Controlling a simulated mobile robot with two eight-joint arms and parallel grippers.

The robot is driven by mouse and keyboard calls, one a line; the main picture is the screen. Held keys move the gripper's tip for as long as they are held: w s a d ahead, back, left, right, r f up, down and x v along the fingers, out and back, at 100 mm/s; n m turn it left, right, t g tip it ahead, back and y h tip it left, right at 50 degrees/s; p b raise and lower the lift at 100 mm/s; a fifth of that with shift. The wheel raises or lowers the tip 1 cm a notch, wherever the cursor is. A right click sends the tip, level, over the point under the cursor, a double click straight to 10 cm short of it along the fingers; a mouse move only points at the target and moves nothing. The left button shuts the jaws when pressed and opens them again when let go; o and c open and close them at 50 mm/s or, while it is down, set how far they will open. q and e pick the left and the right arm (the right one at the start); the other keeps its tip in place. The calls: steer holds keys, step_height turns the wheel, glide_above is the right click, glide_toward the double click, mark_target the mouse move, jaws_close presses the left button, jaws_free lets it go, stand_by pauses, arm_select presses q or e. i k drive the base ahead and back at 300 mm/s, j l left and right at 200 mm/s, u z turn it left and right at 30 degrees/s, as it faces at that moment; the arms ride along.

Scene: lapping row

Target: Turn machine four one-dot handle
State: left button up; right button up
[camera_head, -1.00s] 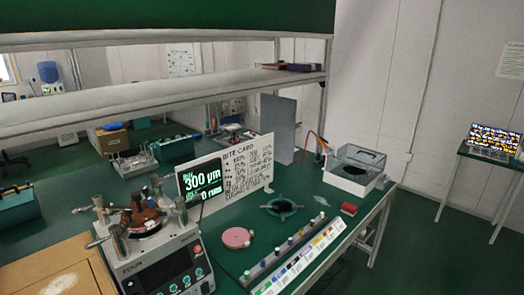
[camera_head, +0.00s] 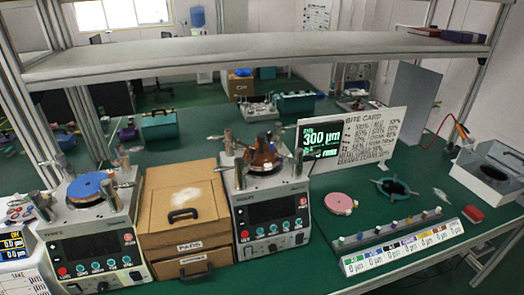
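Machine four (camera_head: 275,213) stands on the green bench in the middle of the head view, with a dark screen, a red button and several teal knobs on its front. A brown, copper-coloured piece (camera_head: 262,155) sits on its round top plate. Metal cylindrical handles stand around the plate: a front-left handle (camera_head: 240,173), a right handle (camera_head: 298,161) and a back-left handle (camera_head: 228,141). Dot marks on the handles are too small to make out, so I cannot tell which is the one-dot handle. Neither of my grippers is in view.
A similar machine (camera_head: 95,235) with a blue disc stands at left. A cardboard drawer box (camera_head: 185,215) fills the gap beside machine four. To the right are a bite card board (camera_head: 368,138), a pink disc (camera_head: 340,203) and a colour-labelled strip (camera_head: 400,245). A shelf (camera_head: 250,52) runs overhead.

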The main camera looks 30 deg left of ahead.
mark_target(240, 169)
steer(key=u, duration=0.85)
